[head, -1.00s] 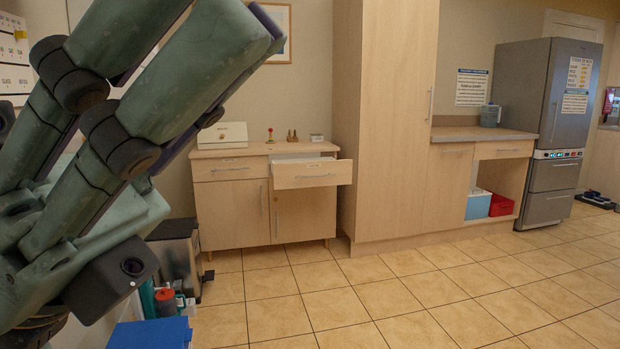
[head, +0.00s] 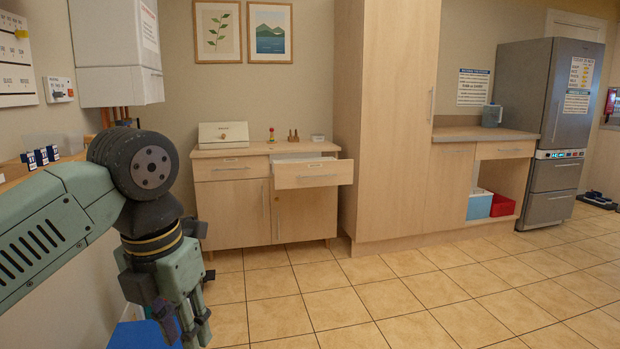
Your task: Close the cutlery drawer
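A pale wood drawer (head: 313,174) stands pulled out at the upper right of the low cabinet against the back wall. Its front has a bar handle and a small label too small to read; I take it as the cutlery drawer. A strip of its light inside shows behind the front. My gripper (head: 186,326) hangs at the lower left, pointing down, much nearer the camera than the cabinet and well apart from the drawer. Its fingers look spread, with nothing seen between them.
The cabinet's left drawer (head: 232,168) is shut. A cream box (head: 223,134) and small items stand on the cabinet top. A tall cupboard (head: 390,120) rises close to the drawer's right. A blue object (head: 130,336) is partly hidden by my arm. Tiled floor before the cabinet is clear.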

